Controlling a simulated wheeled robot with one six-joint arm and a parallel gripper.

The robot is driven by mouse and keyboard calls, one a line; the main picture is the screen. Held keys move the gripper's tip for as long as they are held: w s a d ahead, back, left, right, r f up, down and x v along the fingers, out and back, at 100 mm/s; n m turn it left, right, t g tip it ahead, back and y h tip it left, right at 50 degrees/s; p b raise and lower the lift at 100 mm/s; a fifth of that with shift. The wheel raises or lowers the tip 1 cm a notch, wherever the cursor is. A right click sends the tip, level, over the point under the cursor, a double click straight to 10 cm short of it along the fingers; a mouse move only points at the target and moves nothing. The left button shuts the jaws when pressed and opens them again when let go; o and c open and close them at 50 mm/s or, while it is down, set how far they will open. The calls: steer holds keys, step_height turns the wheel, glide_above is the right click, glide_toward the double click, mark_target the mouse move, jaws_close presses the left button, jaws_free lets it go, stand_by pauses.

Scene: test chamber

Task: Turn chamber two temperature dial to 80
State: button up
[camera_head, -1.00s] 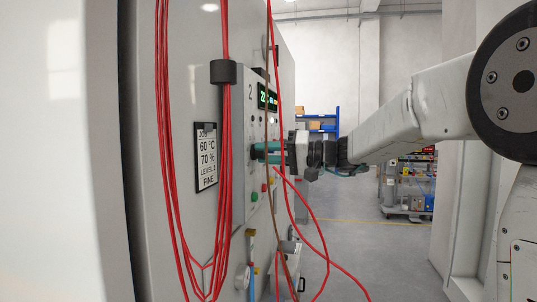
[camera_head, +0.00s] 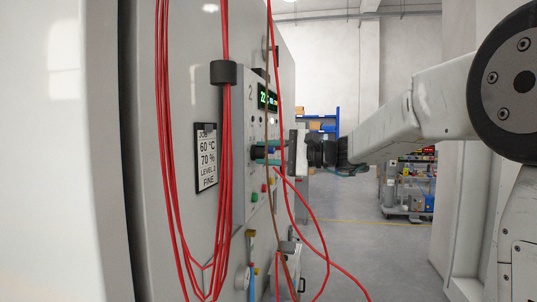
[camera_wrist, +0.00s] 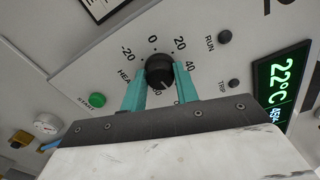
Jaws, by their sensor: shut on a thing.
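The temperature dial (camera_wrist: 160,71) is a black round knob on chamber two's grey panel (camera_head: 262,190). In the wrist view its printed scale shows -20, 0, 20 and 40; the lower numbers are partly covered. A pale mark on the knob points toward the lower part of the scale; the exact value cannot be read. My gripper (camera_wrist: 161,78) is shut on the dial, one teal finger on each side. In the head view my gripper (camera_head: 259,154) reaches the panel from the right. The green display (camera_wrist: 283,82) reads 22°C.
Red cables (camera_head: 168,150) hang down the chamber front, and some loop past my gripper. A job card (camera_head: 206,158) reads 60 °C, 70 %. A green START button (camera_wrist: 97,100) and RUN and TRIP fittings surround the dial. A cart (camera_head: 408,185) stands behind on open floor.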

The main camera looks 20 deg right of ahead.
steer(key=m, duration=0.4)
steer(key=shift+r+m, duration=0.15)
steer(key=shift+m, duration=0.15)
steer(key=m, duration=0.4)
steer(key=shift+m, duration=0.3)
steer(key=o, duration=1)
steer(key=shift+w+a, duration=0.1)
steer(key=v, duration=0.8)
